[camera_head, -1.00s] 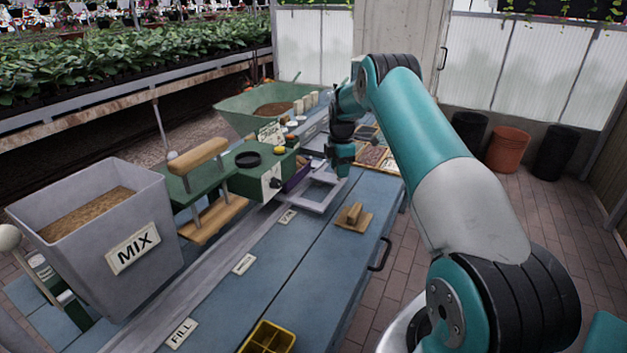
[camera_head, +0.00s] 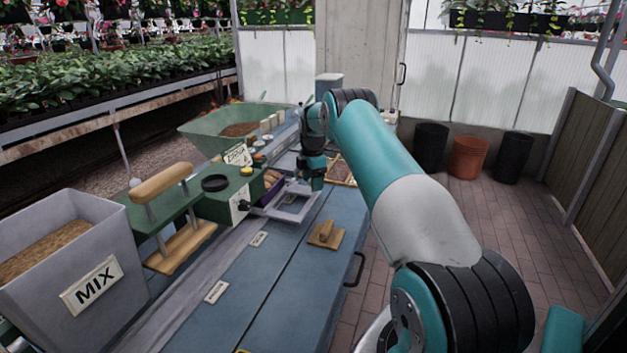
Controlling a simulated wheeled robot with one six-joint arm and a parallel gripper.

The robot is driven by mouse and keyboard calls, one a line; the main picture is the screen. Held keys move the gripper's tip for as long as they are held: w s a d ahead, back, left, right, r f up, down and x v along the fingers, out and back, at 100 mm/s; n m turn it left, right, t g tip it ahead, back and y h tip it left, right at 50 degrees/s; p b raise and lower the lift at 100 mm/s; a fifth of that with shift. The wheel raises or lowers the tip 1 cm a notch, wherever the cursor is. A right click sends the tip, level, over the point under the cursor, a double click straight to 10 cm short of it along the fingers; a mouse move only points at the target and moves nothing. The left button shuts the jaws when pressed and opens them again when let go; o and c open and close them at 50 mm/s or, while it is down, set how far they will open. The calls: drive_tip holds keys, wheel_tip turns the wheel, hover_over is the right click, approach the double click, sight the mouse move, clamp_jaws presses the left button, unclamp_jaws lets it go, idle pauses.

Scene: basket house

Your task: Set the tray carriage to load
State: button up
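The tray carriage (camera_head: 291,216) is a pale grey open frame on the rail of the blue bench, just right of the green machine with a dial. My gripper (camera_head: 312,185) points down at the far side of the frame, close above or at it. The fingertips are small and dark here, so I cannot tell whether they are open or shut or touch the frame. Small label plates lie along the rail, one at the middle (camera_head: 259,239) and one nearer (camera_head: 215,291); their words are too small to read. No load label can be made out.
A grey bin marked MIX (camera_head: 70,270) stands at the left front. A wooden-handled press (camera_head: 165,215) and the green machine (camera_head: 228,198) stand beside the rail. A wooden block with a grip (camera_head: 326,236) lies on the bench right of the rail. The near bench top is clear.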

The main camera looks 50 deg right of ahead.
wheel_tip(320, 180, up, 18)
drive_tip(key=shift+f, duration=0.25)
idle(0.3)
